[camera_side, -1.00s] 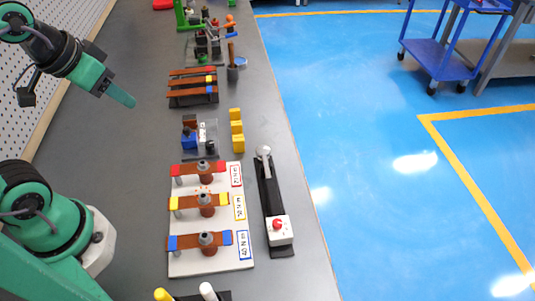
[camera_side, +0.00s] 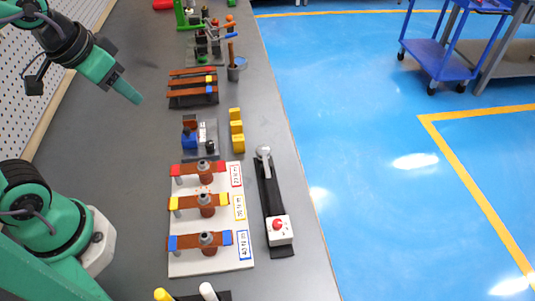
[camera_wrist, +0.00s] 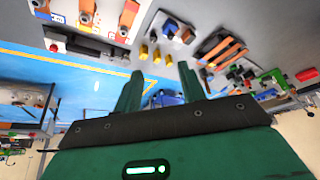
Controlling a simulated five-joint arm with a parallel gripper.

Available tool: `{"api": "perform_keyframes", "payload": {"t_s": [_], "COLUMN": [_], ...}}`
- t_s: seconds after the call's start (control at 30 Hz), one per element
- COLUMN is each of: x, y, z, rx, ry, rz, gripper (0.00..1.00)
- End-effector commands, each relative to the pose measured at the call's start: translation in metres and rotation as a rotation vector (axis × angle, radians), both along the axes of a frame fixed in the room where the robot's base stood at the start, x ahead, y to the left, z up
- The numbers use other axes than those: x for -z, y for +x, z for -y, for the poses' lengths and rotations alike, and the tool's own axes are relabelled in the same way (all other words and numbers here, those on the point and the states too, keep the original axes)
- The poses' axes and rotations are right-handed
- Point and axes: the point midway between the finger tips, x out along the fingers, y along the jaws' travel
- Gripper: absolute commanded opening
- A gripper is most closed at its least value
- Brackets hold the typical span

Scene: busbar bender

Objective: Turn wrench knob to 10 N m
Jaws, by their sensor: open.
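The wrench (camera_side: 268,189) lies in a black holder to the right of the white bolt board, with its silver head at the far end. Its red knob (camera_side: 277,224) sits on a white box at the near end; the setting is too small to read. In the wrist view the knob (camera_wrist: 54,48) and the wrench (camera_wrist: 88,46) show at upper left. My gripper (camera_side: 133,95) is open and empty, high over the bench at upper left, well apart from the wrench. Its two green fingers (camera_wrist: 160,72) are spread in the wrist view.
The white board (camera_side: 210,264) bears red, yellow and blue-ended busbars with bolts and labels. Yellow blocks (camera_side: 237,130), a rack of copper bars (camera_side: 192,88) and a cup (camera_side: 236,71) stand farther back.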

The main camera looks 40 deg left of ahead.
Motion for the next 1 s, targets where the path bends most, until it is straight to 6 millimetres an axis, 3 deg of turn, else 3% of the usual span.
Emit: {"api": "perform_keyframes", "payload": {"t_s": [0.57,1.0], "x": [-0.006,0.020], "y": [0.064,0.095], "z": [0.085,0.176], "rx": [0.264,0.464], "ry": [0.049,0.136], "rz": [-0.265,-0.464], "gripper": [0.40,0.40]}}
